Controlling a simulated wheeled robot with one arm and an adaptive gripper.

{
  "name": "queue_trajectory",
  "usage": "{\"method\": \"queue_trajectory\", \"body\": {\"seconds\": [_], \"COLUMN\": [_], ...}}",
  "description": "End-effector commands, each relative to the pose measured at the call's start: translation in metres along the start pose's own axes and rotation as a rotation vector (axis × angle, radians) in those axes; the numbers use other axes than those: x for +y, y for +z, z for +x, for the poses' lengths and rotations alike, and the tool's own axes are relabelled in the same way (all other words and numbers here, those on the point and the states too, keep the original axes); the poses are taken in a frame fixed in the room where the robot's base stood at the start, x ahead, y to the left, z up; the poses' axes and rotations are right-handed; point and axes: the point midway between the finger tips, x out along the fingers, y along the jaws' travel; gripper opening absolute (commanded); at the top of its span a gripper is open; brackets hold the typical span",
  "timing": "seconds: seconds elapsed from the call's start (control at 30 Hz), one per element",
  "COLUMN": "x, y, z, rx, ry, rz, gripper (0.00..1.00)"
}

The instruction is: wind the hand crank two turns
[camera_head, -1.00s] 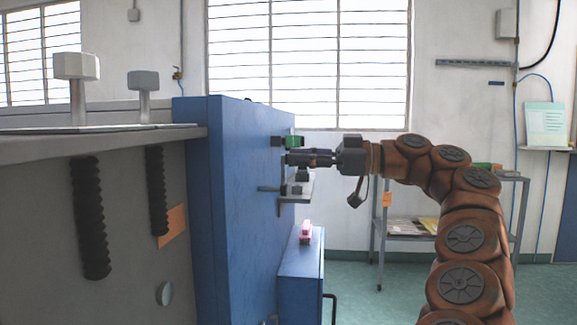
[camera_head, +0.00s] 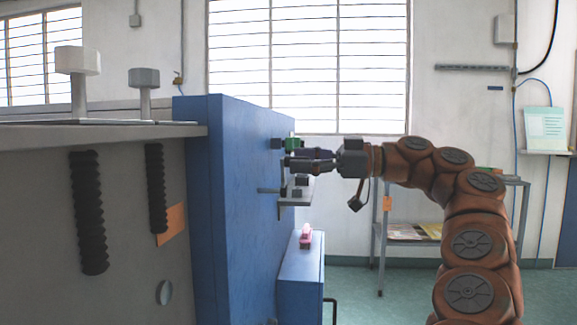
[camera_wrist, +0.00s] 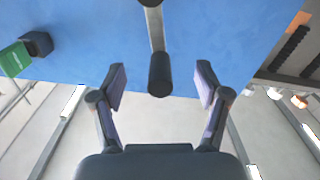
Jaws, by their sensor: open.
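The hand crank is a grey metal arm (camera_wrist: 155,28) with a dark cylindrical handle (camera_wrist: 160,75), in front of the blue panel (camera_wrist: 100,50). In the wrist view my gripper (camera_wrist: 160,84) is open. One finger stands on each side of the handle, with a clear gap to both, so the handle is not gripped. In the head view my gripper (camera_head: 310,160) reaches left towards the side of the blue cabinet (camera_head: 245,200). The crank handle is hard to make out there among the dark fingers.
A green part on a black block (camera_head: 290,143) sticks out just above my gripper; it also shows in the wrist view (camera_wrist: 15,60). A small grey bracket (camera_head: 297,190) is below. A pink object (camera_head: 305,234) lies on a lower blue box (camera_head: 302,275). A shelf (camera_head: 410,240) stands behind.

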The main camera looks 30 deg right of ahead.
Motion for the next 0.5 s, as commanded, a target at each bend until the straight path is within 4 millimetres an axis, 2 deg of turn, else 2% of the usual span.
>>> {"method": "queue_trajectory", "body": {"seconds": [0.27, 0.5], "x": [0.0, 0.001], "y": [0.0, -0.002], "z": [-0.001, -0.013], "rx": [0.0, 0.0], "ry": [0.0, -0.001], "rz": [0.0, 0.0], "gripper": [0.75, 0.75]}}
